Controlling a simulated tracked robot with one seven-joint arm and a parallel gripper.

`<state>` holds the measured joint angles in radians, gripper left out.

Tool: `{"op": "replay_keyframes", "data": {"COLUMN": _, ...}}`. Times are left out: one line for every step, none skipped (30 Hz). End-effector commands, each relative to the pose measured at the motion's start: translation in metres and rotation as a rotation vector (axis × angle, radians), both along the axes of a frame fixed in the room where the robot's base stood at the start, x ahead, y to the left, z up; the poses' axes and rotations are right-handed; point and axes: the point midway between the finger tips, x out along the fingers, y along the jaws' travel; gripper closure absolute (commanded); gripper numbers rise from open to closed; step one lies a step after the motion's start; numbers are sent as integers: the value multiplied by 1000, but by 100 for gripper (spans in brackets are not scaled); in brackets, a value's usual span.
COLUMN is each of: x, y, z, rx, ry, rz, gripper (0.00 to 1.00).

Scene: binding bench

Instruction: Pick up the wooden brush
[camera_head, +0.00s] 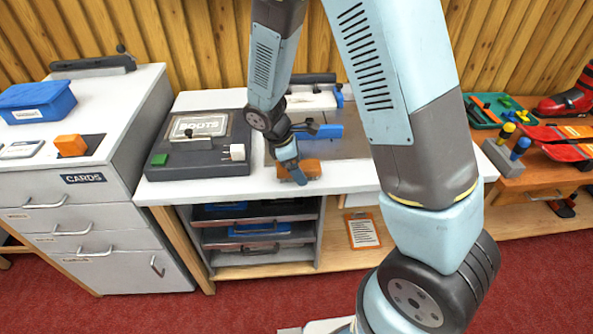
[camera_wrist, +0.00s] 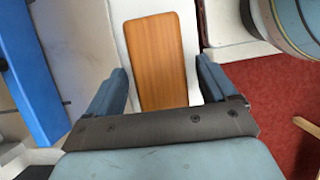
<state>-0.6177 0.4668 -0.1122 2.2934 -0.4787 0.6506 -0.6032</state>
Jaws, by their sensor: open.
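The wooden brush shows as a plain orange-brown wooden block (camera_wrist: 155,50) in the wrist view, lying lengthwise between my fingers. In the head view the brush (camera_head: 313,167) lies on the white bench top (camera_head: 349,176) near its front edge, partly hidden by my gripper. My gripper (camera_head: 298,177) is low over the brush. In the wrist view my gripper (camera_wrist: 163,78) is open, with one finger to each side of the block and a visible gap on both sides. No bristles show.
A long blue object (camera_wrist: 32,75) lies left of the brush in the wrist view. A dark "BOOTS" press board (camera_head: 200,160) stands on the bench to the left. Shelves with trays (camera_head: 250,230) are below the bench. A drawer cabinet (camera_head: 80,215) stands at the far left.

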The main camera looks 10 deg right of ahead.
Motion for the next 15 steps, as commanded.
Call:
{"op": "replay_keyframes", "data": {"x": 0, "y": 0, "z": -1, "rx": 0, "ry": 0, "rz": 0, "gripper": 15}}
{"op": "replay_keyframes", "data": {"x": 0, "y": 0, "z": -1, "rx": 0, "ry": 1, "rz": 0, "gripper": 15}}
{"op": "replay_keyframes", "data": {"x": 0, "y": 0, "z": -2, "rx": 0, "ry": 1, "rz": 0, "gripper": 15}}
{"op": "replay_keyframes", "data": {"x": 0, "y": 0, "z": -2, "rx": 0, "ry": 1, "rz": 0, "gripper": 15}}
{"op": "replay_keyframes", "data": {"x": 0, "y": 0, "z": -2, "rx": 0, "ry": 1, "rz": 0, "gripper": 15}}
{"op": "replay_keyframes", "data": {"x": 0, "y": 0, "z": -3, "rx": 0, "ry": 1, "rz": 0, "gripper": 15}}
{"op": "replay_keyframes", "data": {"x": 0, "y": 0, "z": -3, "rx": 0, "ry": 0, "rz": 0, "gripper": 15}}
{"op": "replay_keyframes", "data": {"x": 0, "y": 0, "z": -3, "rx": 0, "ry": 0, "rz": 0, "gripper": 17}}
{"op": "replay_keyframes", "data": {"x": 0, "y": 0, "z": -3, "rx": 0, "ry": 0, "rz": 0, "gripper": 21}}
{"op": "replay_keyframes", "data": {"x": 0, "y": 0, "z": -3, "rx": 0, "ry": 0, "rz": 0, "gripper": 24}}
{"op": "replay_keyframes", "data": {"x": 0, "y": 0, "z": -3, "rx": 0, "ry": 0, "rz": 0, "gripper": 26}}
{"op": "replay_keyframes", "data": {"x": 0, "y": 0, "z": -3, "rx": 0, "ry": 0, "rz": 0, "gripper": 30}}
{"op": "replay_keyframes", "data": {"x": 0, "y": 0, "z": -3, "rx": 0, "ry": 0, "rz": 0, "gripper": 33}}
{"op": "replay_keyframes", "data": {"x": 0, "y": 0, "z": -3, "rx": 0, "ry": 0, "rz": 0, "gripper": 36}}
{"op": "replay_keyframes", "data": {"x": 0, "y": 0, "z": -3, "rx": 0, "ry": 0, "rz": 0, "gripper": 40}}
